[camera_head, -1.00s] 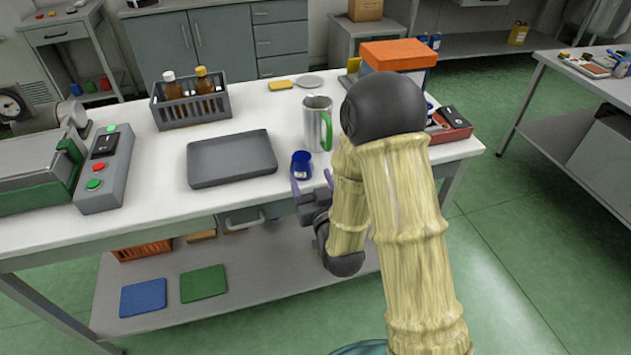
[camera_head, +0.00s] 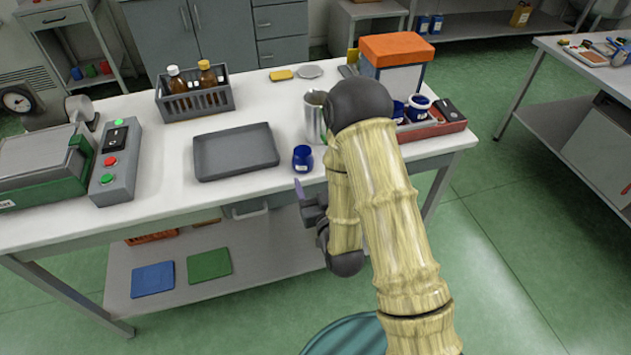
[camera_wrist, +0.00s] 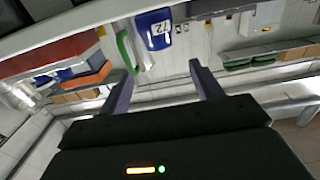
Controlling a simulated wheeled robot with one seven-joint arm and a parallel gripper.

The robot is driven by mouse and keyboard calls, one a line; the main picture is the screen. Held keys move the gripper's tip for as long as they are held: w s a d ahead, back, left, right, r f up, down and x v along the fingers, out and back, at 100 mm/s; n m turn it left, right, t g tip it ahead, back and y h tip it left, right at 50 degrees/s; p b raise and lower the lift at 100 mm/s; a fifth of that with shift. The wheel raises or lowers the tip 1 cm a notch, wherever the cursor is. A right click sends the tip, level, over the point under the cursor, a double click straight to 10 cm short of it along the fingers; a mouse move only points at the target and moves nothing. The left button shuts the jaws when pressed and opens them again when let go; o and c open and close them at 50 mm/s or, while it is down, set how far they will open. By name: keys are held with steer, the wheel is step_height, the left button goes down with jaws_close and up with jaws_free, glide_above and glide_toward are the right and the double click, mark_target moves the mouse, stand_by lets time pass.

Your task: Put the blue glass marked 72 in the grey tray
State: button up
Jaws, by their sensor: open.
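The blue glass (camera_head: 302,158) stands upright on the white table near its front edge, just right of the grey tray. In the wrist view the blue glass (camera_wrist: 154,30) shows a white label that reads 72, and it lies beyond my fingertips. The grey tray (camera_head: 235,170) lies flat and empty. My gripper (camera_head: 304,192) is at the table's front edge, on the near side of the glass and apart from it. In the wrist view my gripper (camera_wrist: 160,75) is open with nothing between its fingers. My arm partly hides the gripper in the head view.
A metal mug (camera_head: 314,118) with a green handle stands close behind the glass. A red tray (camera_head: 438,125) with blue glasses is at the right, by an orange-topped box (camera_head: 397,48). A bottle crate (camera_head: 195,103) and a control box (camera_head: 117,165) stand left.

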stand_by(0.5)
steer(key=s+d+r+m+g+h, duration=0.15)
steer(key=d+g+h, duration=0.25)
steer(key=d+g, duration=0.4)
steer(key=s+d+r+m+g, duration=0.1)
steer(key=s+d+r+g, duration=0.1)
steer(key=s, duration=0.5)
steer(key=s+d+r+g+h, duration=0.1)
steer(key=s+d+r+g, duration=0.1)
steer(key=s+d+g, duration=0.2)
steer(key=s, duration=0.3)
steer(key=shift+d+m+g, duration=0.25)
steer(key=shift+m+g, duration=0.1)
steer(key=shift+g, duration=0.05)
